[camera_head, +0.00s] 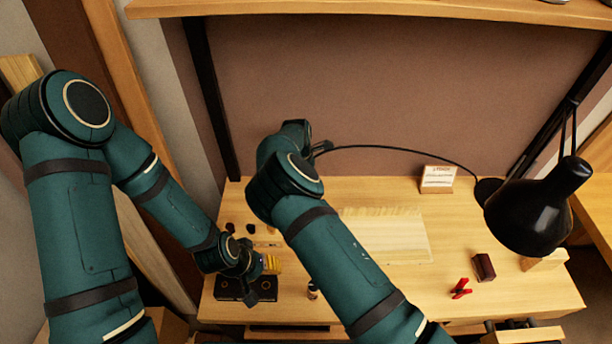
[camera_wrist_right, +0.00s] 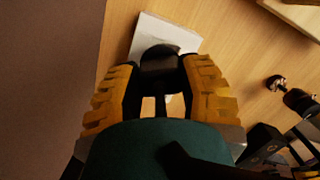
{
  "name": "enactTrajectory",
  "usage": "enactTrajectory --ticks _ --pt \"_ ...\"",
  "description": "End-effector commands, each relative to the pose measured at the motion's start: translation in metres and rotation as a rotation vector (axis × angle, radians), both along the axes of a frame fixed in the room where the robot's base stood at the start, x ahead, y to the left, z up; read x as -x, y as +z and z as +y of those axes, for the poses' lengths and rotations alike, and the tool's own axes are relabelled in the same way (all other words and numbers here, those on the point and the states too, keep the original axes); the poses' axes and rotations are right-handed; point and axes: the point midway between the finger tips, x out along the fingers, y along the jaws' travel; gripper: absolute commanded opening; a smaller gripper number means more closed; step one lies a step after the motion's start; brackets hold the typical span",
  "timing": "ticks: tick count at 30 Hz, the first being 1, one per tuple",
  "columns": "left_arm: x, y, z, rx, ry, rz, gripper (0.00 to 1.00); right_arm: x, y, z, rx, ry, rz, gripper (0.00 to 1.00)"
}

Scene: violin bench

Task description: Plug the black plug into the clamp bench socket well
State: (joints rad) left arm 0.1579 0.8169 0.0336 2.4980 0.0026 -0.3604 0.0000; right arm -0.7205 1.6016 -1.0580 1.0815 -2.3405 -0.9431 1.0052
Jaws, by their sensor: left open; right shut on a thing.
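The black plug (camera_wrist_right: 160,62) is between the yellow fingers of my right gripper (camera_wrist_right: 163,78), which is shut on it. In the right wrist view a pale grey-white block (camera_wrist_right: 150,33) lies just beyond the plug; it may be the clamp bench socket, but its well is hidden. I cannot tell whether plug and block touch. In the head view my right arm hides most of its gripper. A black cable (camera_head: 400,149) runs from there to the lamp. My left gripper (camera_head: 272,264) is open, low over the left of the bench.
A black desk lamp (camera_head: 540,205) stands at the right. A dark case (camera_head: 232,289) lies under my left gripper. A small sign (camera_head: 438,178), a pale wooden board (camera_head: 400,240), a red clamp (camera_head: 461,288) and a brown block (camera_head: 483,267) are on the bench. The front right has free room.

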Motion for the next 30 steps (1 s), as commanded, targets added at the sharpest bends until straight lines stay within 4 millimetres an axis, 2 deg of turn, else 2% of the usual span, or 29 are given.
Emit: enactTrajectory --ticks 17,30 --pt "0.0000 0.0025 0.0000 0.000 0.000 0.000 0.47 -0.0001 0.0002 0.0001 0.000 0.000 0.000 0.07" --pt "0.0000 -0.0026 0.0000 0.000 0.000 0.000 0.47 -0.0002 -0.0083 0.0000 0.000 0.000 -0.001 0.07"
